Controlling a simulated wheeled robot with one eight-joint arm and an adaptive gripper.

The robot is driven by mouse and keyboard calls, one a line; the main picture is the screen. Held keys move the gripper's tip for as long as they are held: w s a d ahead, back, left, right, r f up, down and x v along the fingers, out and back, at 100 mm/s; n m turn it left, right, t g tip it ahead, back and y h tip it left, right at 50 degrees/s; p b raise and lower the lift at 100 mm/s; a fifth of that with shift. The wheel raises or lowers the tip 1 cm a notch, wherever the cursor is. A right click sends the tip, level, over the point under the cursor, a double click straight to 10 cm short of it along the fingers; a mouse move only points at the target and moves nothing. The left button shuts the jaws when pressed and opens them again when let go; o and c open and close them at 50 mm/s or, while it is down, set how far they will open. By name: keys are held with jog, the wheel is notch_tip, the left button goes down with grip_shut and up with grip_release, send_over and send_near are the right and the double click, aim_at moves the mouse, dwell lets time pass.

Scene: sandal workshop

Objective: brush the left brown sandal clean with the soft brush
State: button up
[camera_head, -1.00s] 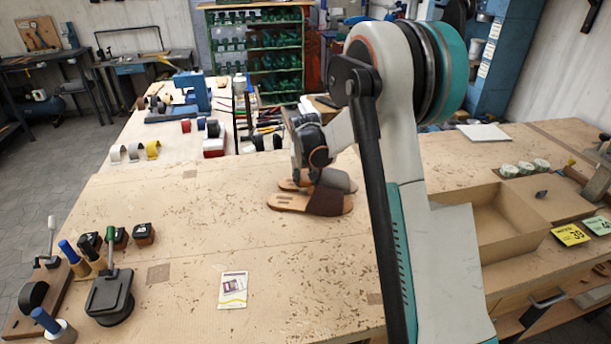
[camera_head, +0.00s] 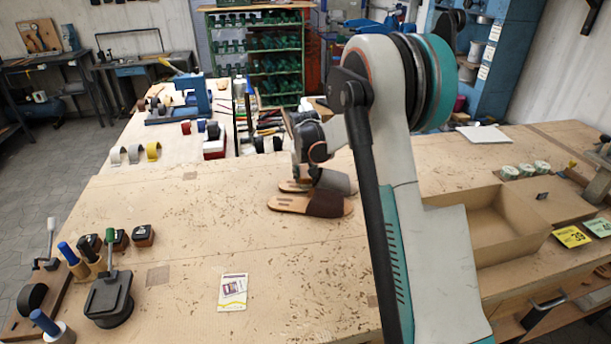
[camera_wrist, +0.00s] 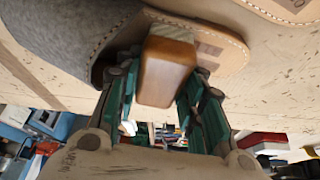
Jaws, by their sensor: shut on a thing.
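Two sandals lie side by side on the workbench in the head view. The nearer has a dark brown strap (camera_head: 325,203) and tan sole; the farther has a grey strap (camera_head: 334,181) and tan sole. My gripper (camera_wrist: 160,80) is shut on a brush with a brown wooden block (camera_wrist: 166,72) and pale bristles. In the wrist view the brush is at the sole of the grey-strapped sandal (camera_wrist: 60,40), beside its strap; its bristles seem to touch it. Part of the other sole (camera_wrist: 285,10) shows at the upper right. In the head view my wrist hides the brush and fingertips.
A packet (camera_head: 233,290) lies on the bench's near part. Bottles, ink blocks and a black stand (camera_head: 108,298) are at the left. An open box (camera_head: 490,225) is at the right, beside my arm. The bench left of the sandals is clear.

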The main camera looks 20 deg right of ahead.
jog(key=shift+s, duration=0.15)
dwell(0.6)
jog(key=shift+s+a+f+b, duration=0.15)
jog(key=shift+s+a, duration=0.15)
jog(key=shift+s, duration=0.25)
jog(key=shift+s+a+r+b, duration=0.15)
jog(key=shift+s+a, duration=0.1)
jog(key=shift+s, duration=0.3)
jog(key=shift+r+p, duration=2.25)
jog(key=shift+r, duration=1.8)
jog(key=s+d+r+p, duration=0.3)
jog(key=d+r+p, duration=0.2)
jog(key=d+p, duration=0.25)
jog(key=shift+s+f+b, duration=0.1)
jog(key=shift+f+b, duration=1.6)
jog(key=shift+f, duration=1.25)
jog(key=shift+f+b, duration=0.55)
jog(key=shift+f, duration=0.1)
